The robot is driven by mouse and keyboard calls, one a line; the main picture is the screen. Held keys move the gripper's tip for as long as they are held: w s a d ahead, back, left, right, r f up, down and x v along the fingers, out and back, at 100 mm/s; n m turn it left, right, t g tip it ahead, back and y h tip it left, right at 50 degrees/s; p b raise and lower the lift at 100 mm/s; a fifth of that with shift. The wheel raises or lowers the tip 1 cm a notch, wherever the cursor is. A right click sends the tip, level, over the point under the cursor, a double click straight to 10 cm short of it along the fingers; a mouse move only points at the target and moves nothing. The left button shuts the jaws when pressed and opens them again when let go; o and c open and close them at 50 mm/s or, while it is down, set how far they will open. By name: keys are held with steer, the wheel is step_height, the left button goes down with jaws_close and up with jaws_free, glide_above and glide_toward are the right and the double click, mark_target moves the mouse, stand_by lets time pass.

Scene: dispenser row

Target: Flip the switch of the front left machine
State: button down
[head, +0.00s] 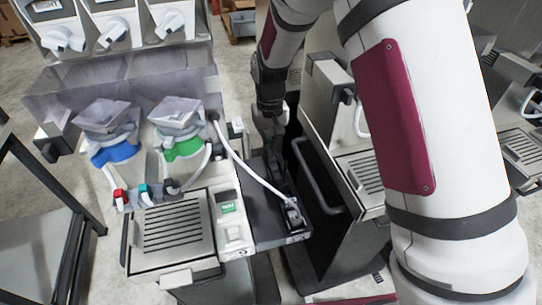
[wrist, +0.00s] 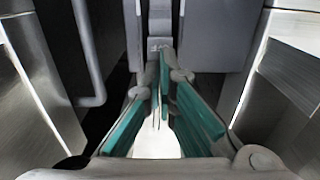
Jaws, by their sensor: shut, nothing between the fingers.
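The left machine (head: 175,235) has a slotted drip tray, blue and green dispensers, and a small front panel with a green display (head: 228,207). I cannot make out its switch for certain. My gripper (head: 278,180) reaches down into the dark gap on the right side of this machine, partly hidden in shadow. In the wrist view my gripper (wrist: 160,65) has its teal-padded fingers drawn together with nothing between them. A grey upright part (wrist: 160,30) with a small fitting stands just beyond the fingertips. I cannot tell whether they touch it.
Another machine (head: 365,170) with a drip tray stands close on the right, a dark bar handle (head: 318,180) on its side. Metal walls flank my gripper closely on both sides. A dark frame (head: 40,160) stands at the left.

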steer(key=shift+f, duration=0.2)
steer(key=shift+r, duration=0.1)
steer(key=shift+r+p, duration=0.9)
steer(key=shift+r, duration=2.55)
steer(key=shift+d+r, duration=0.1)
steer(key=shift+r, duration=0.2)
steer(key=s+d+r+t, duration=0.1)
steer(key=s+d+r, duration=0.2)
steer(key=r, duration=0.3)
steer(key=s+d+r+m+t, duration=0.1)
steer(key=s+d+r, duration=0.1)
steer(key=s+r, duration=0.25)
steer(key=s+d+r, duration=0.3)
steer(key=r, duration=0.3)
steer(key=s+d+r+t, duration=0.1)
steer(key=s+d+r, duration=0.1)
steer(key=s, duration=0.7)
steer(key=s+d+r+m+t, duration=0.1)
steer(key=s+d+r+t, duration=0.1)
steer(key=s, duration=0.7)
steer(key=d+r, duration=0.1)
steer(key=d, duration=0.1)
steer(key=shift+s+d+t, duration=0.2)
steer(key=shift+d+t, duration=0.1)
